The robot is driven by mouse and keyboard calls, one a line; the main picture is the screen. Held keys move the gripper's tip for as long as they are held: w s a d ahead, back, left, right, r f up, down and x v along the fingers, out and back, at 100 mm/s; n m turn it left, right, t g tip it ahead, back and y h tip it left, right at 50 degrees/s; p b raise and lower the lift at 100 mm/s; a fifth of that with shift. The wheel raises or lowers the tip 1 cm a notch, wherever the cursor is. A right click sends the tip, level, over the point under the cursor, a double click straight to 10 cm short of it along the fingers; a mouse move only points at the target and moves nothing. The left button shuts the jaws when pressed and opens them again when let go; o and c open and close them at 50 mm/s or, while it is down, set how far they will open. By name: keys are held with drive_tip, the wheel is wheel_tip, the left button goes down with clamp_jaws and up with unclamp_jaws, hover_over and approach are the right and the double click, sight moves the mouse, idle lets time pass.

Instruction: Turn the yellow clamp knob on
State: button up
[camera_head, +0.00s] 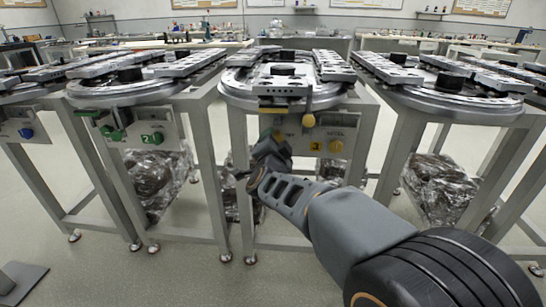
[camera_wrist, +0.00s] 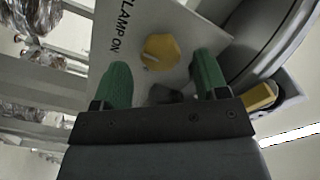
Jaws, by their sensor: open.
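The yellow clamp knob (camera_wrist: 160,51) shows in the wrist view on a pale panel (camera_wrist: 112,50), beside the printed words "CLAMP ON". My gripper (camera_wrist: 162,72) is open, with one green fingertip to each side of the view and the knob between and just beyond them. I cannot tell whether either fingertip touches it. In the head view my gripper (camera_head: 270,141) is at the left part of the middle station's front panel (camera_head: 345,128). A bit of yellow shows beside the gripper there; the arm hides much of that area.
Another yellow knob (camera_head: 337,146) and a yellow number tile (camera_head: 316,146) are right of my gripper. The neighbouring left station has green knobs (camera_head: 112,133). Ring tracks (camera_head: 282,78) stand above, and table legs (camera_head: 213,175) flank the space below.

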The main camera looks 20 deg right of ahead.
drive_tip(key=p+v, duration=0.1)
drive_tip(key=v, duration=1)
drive_tip(key=shift+w, duration=0.1)
